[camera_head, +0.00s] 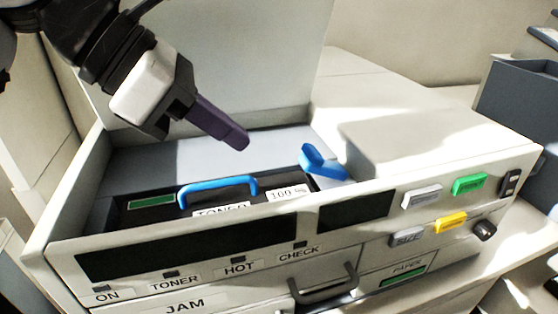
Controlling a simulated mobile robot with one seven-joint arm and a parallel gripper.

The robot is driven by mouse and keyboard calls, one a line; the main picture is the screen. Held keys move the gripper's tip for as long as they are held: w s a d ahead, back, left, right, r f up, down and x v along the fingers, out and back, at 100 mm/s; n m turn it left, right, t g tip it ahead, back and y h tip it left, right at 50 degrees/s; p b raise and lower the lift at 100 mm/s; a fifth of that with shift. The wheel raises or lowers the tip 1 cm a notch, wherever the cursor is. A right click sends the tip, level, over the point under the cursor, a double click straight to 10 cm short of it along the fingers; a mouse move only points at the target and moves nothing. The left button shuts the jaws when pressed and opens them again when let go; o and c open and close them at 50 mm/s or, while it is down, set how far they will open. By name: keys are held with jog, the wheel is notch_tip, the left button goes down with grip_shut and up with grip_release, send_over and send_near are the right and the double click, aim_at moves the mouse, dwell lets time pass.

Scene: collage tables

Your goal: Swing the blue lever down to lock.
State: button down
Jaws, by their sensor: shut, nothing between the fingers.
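The blue lever (322,163) stands at the right end of the open bay in the printer-like machine. Its upper end tilts up and to the left, and its lower part runs toward the right. My gripper (240,142) is shut and empty, its dark purple fingers pointing down and to the right. In the picture it is above and left of the lever, with a visible gap between them. The black toner cartridge (150,217) with a blue handle (218,188) lies in the bay, left of the lever.
The raised cover (215,60) stands behind the bay. A flat light top (430,140) lies to the right of the lever. The front panel has dark displays (180,250), coloured buttons (469,184) and a drawer handle (325,288). A dark grey bin (520,100) is at far right.

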aim_at(310, 156)
jog(key=p+x, duration=0.2)
jog(key=x, duration=0.8)
jog(key=shift+d+r, duration=0.2)
jog(key=shift+r, duration=0.3)
jog(key=shift+w+d+r+b, duration=0.2)
jog(key=shift+d+r+b, duration=0.3)
jog(key=shift+r+b, duration=0.35)
jog(key=shift+w+d+r+b, duration=0.3)
jog(key=shift+d+r+b, duration=0.25)
jog(key=shift+d+r, duration=0.3)
jog(key=shift+a, duration=0.1)
jog(key=shift+r, duration=0.15)
jog(key=shift+r+p, duration=0.65)
jog(key=shift+r, duration=0.05)
